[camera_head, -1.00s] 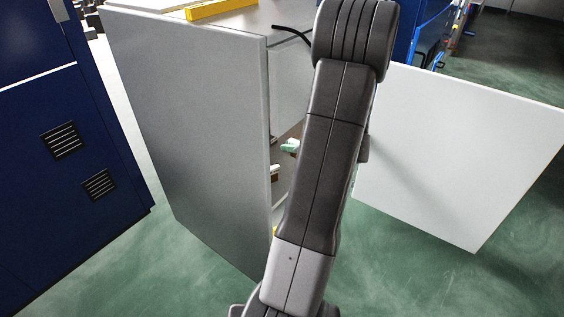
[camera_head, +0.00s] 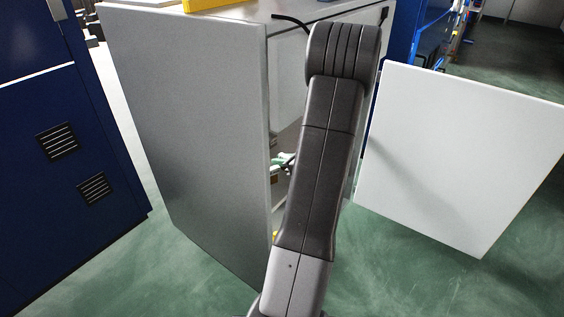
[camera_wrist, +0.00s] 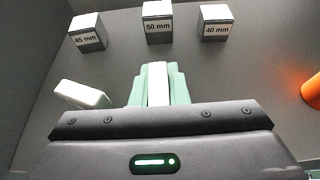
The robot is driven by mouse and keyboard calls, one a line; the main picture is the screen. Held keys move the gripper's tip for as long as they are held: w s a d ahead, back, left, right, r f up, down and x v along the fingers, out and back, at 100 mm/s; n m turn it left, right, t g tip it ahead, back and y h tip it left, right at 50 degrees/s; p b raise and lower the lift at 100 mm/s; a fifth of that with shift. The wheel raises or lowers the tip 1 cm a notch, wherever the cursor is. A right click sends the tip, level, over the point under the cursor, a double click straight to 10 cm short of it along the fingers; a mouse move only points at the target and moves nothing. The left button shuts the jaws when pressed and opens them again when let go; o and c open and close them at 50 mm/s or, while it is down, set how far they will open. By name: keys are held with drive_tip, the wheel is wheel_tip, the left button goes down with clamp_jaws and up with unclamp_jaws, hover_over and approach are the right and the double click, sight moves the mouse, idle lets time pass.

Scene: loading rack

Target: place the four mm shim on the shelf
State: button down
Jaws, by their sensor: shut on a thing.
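In the wrist view, my gripper (camera_wrist: 158,100) with its mint-green fingers is at the lower middle. A narrow white piece (camera_wrist: 157,82), which looks like the four mm shim, stands between the fingers, which are shut on it. No label shows on it. The fingers are over a grey surface that looks like the shelf (camera_wrist: 120,50). In the head view, my gripper is a small mint patch (camera_head: 283,160) inside the open cabinet, mostly hidden by my arm. The held piece cannot be made out there.
Grey blocks marked 45 mm (camera_wrist: 87,40), 50 mm (camera_wrist: 158,30) and 40 mm (camera_wrist: 214,31) stand ahead of my fingers. A white block (camera_wrist: 82,95) lies left of them, an orange thing (camera_wrist: 312,90) at right.

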drive_tip(key=shift+f, duration=0.2)
drive_tip(key=c, duration=1.4)
unclamp_jaws()
drive_tip(key=shift+r, duration=0.1)
drive_tip(key=shift+r, duration=0.25)
drive_tip(key=p+v, duration=0.3)
drive_tip(key=v, duration=0.9)
drive_tip(key=shift+f, duration=0.1)
